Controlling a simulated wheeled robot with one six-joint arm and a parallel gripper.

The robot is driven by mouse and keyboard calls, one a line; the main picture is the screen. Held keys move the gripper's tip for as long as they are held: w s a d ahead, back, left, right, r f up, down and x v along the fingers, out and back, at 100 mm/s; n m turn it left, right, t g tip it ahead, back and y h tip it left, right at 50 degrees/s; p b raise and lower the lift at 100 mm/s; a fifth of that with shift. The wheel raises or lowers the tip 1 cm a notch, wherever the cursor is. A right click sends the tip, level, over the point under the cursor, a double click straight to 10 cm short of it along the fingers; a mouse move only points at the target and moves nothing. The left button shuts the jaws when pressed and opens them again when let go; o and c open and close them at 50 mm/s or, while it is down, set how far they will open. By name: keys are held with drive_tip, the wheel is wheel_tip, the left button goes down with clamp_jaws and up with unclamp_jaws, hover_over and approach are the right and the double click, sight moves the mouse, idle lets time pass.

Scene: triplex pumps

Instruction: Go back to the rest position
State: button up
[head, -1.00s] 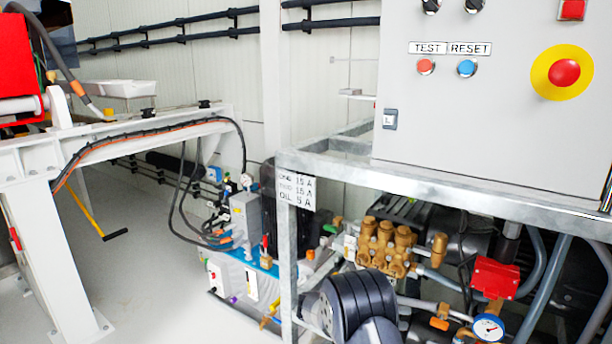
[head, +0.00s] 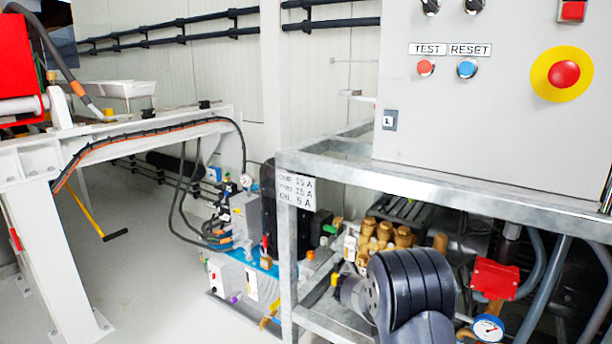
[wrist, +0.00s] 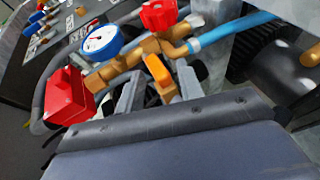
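My gripper (wrist: 158,86) shows in the wrist view as two grey fingers standing apart with a gap between them. An orange lever (wrist: 160,77) on brass piping shows in that gap, and it looks to lie beyond the fingers; I cannot tell how far. Nothing appears clamped. In the head view my dark arm is in front of the pump bench at the lower right, and the fingers cannot be made out there.
Around the piping are a blue-rimmed gauge (wrist: 101,41), a red box (wrist: 68,97), a red valve handle (wrist: 158,14) and a blue hose (wrist: 235,32). The galvanised frame (head: 287,270) and grey control cabinet (head: 470,130) stand close. Floor (head: 150,270) at left is clear.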

drive_tip(key=y, duration=0.1)
drive_tip(key=r+m+t+y+p, duration=0.1)
drive_tip(key=y, duration=0.1)
drive_tip(key=shift+s+d, duration=0.15)
drive_tip(key=shift+d, duration=0.05)
drive_tip(key=t+y, duration=0.1)
drive_tip(key=y+p, duration=0.1)
drive_tip(key=y, duration=0.1)
drive_tip(key=shift+s+d+r+m+t, duration=0.1)
drive_tip(key=shift+d+m+t, duration=0.05)
drive_tip(key=shift+m+t, duration=0.25)
drive_tip(key=y+p, duration=0.1)
drive_tip(key=t+y+p, duration=0.1)
drive_tip(key=m+t+y+p, duration=0.1)
drive_tip(key=shift+s+d+r+y, duration=0.15)
drive_tip(key=shift+s+d+y, duration=0.1)
drive_tip(key=shift+y, duration=0.15)
drive_tip(key=shift+d+t+y+p, duration=0.15)
drive_tip(key=shift+t+y+p, duration=0.45)
drive_tip(key=shift+y+p, duration=0.25)
drive_tip(key=v, duration=0.3)
drive_tip(key=shift+s, duration=0.1)
drive_tip(key=shift+a, duration=0.25)
